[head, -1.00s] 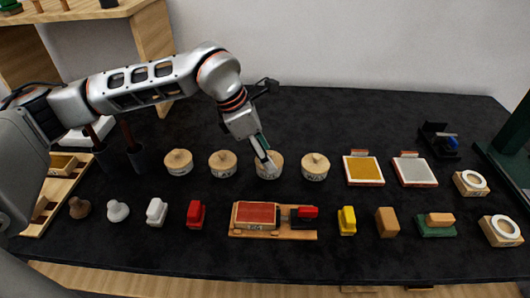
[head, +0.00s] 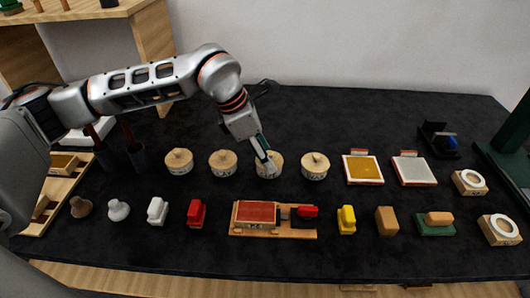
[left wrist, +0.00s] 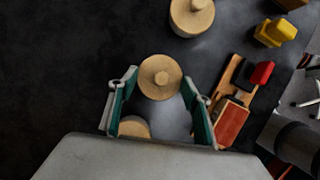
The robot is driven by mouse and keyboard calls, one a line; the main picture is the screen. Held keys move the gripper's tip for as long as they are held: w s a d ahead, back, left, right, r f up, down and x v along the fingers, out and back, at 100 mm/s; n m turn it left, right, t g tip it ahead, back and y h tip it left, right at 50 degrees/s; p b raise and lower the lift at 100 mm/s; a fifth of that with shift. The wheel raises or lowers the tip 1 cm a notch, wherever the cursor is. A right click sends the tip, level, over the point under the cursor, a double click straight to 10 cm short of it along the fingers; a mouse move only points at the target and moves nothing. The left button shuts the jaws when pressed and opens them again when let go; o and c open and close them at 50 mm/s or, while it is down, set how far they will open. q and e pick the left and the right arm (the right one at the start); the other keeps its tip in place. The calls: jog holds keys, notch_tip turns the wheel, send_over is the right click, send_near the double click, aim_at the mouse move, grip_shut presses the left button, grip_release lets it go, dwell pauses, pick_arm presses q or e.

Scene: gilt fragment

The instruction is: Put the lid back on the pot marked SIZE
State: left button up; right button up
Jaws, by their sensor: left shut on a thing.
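Several pots with round wooden lids stand in a row in the head view: the leftmost pot (head: 178,163), the second pot (head: 222,165), the third pot (head: 270,171) and the rightmost pot (head: 314,168). Their small front marks are too small to read, so I cannot tell which says SIZE. My left gripper (head: 268,159) reaches down onto the third pot. In the left wrist view, a round wooden lid with a knob (left wrist: 161,78) sits between its green fingertips, and the gripper is shut on it. I cannot tell whether this lid touches its pot. My right gripper is out of view.
In front stand stamps and blocks, a red pad on a wooden stand (head: 257,215) and a yellow stamp (head: 346,220). To the right lie a yellow pad (head: 363,170), a white pad (head: 414,171) and white-ringed blocks (head: 471,183). The dark table (head: 340,120) is clear behind the pots.

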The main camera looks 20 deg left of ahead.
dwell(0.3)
pick_arm(q)
jog(key=o, duration=1.5)
jog(key=shift+c, duration=0.2)
jog(key=shift+r+p, duration=0.85)
jog(key=shift+r, duration=0.45)
jog(key=shift+r+p, duration=1.35)
jog(key=shift+r, duration=0.9)
grip_shut()
